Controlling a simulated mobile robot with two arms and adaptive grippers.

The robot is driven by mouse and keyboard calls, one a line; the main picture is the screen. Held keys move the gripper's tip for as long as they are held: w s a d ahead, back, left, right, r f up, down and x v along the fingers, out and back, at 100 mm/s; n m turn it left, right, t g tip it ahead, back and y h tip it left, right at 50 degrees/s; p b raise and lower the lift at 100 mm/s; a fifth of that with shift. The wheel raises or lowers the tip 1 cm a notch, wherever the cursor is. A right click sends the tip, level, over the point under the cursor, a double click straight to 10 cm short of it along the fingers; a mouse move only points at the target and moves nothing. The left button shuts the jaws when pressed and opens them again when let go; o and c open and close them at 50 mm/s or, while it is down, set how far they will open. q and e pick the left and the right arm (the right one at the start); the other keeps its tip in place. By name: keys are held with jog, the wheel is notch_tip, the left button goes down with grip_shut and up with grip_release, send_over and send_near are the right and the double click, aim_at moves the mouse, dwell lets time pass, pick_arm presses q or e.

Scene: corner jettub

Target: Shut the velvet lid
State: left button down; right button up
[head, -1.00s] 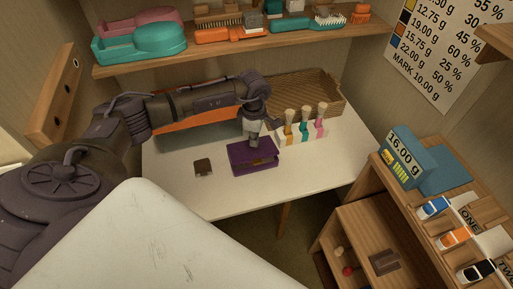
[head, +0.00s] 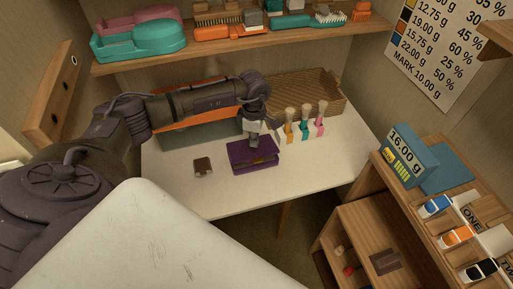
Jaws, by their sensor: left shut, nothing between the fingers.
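The purple velvet box (head: 254,164) sits on the white table. Its purple lid (head: 241,152) looks lowered or nearly lowered; I cannot tell whether it is fully closed, as the gripper hides part of it. My left gripper (head: 254,144) points down over the back part of the box, shut and empty, its tips at or just above the lid. I cannot tell whether they touch it. My right gripper is not in view.
A small dark object (head: 202,166) lies left of the box. Several brushes (head: 305,122) stand behind it to the right, near a wicker basket (head: 310,92). A shelf (head: 235,47) hangs above. A scale reading 16.00 g (head: 404,157) stands at right.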

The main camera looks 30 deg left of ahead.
aim_at(254, 152)
pick_arm(q)
jog(key=shift+f+b, duration=2.45)
jog(key=shift+f, duration=0.5)
jog(key=shift+r+p, duration=1.85)
jog(key=shift+r, duration=1.15)
